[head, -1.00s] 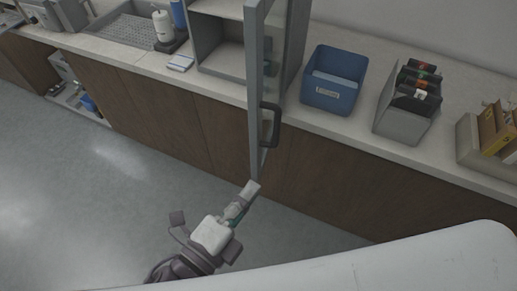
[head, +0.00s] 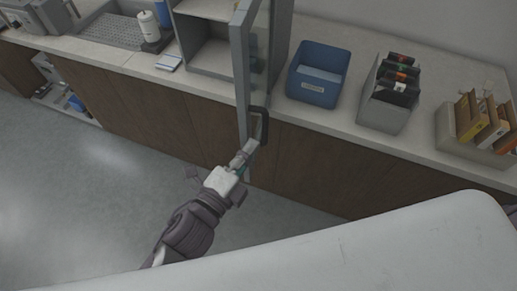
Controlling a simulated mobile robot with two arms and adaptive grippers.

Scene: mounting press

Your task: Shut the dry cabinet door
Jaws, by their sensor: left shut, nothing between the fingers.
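The dry cabinet (head: 205,67) stands on the counter with its interior showing. Its glass door (head: 241,75) is swung open, sticking out over the counter's front edge towards me, and shows nearly edge-on. The dark handle (head: 264,126) is on the door's right side, low down. My left gripper (head: 250,146) is shut and empty, at the lower part of the door just below the handle. I cannot tell whether its fingertips touch the door or the handle. My right gripper is not in view.
On the counter (head: 345,128), right of the door, are a blue bin (head: 318,92), a grey file holder (head: 377,116) with dark folders, and a box of yellow and white packets (head: 450,150). A white bottle (head: 149,27) stands left of the cabinet. Open floor (head: 100,190) lies in front.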

